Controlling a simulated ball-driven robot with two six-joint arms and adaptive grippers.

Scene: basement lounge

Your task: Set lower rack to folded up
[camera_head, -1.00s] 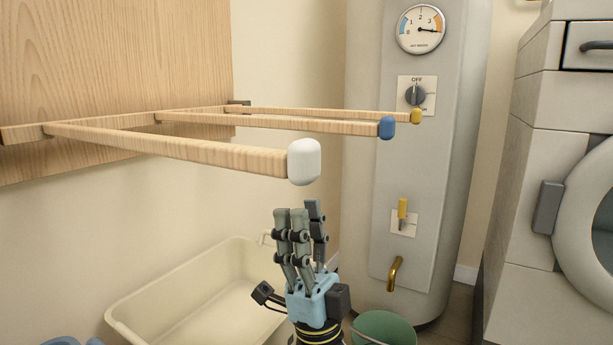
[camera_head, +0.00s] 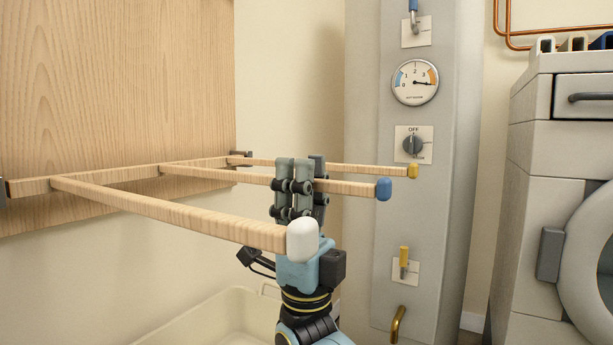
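The lower rack (camera_head: 170,211) is a pale wooden frame on a wood wall panel. Its bars stick out roughly level, away from the panel, so it is folded out. The near bar has a white end cap (camera_head: 303,240), the middle one a blue cap (camera_head: 384,189), the far one a yellow cap (camera_head: 412,171). My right gripper (camera_head: 302,172) points up with its fingers straight and open, holding nothing. Its fingers rise between the near bar and the middle bar. The white cap and near bar hide part of its palm. My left gripper is not in view.
A cream basin (camera_head: 215,322) lies below the rack. A grey boiler (camera_head: 365,120) with a gauge (camera_head: 415,82), dial and yellow-handled valve stands behind on the right. A white washing machine (camera_head: 535,220) is at the far right. The space above the bars is clear.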

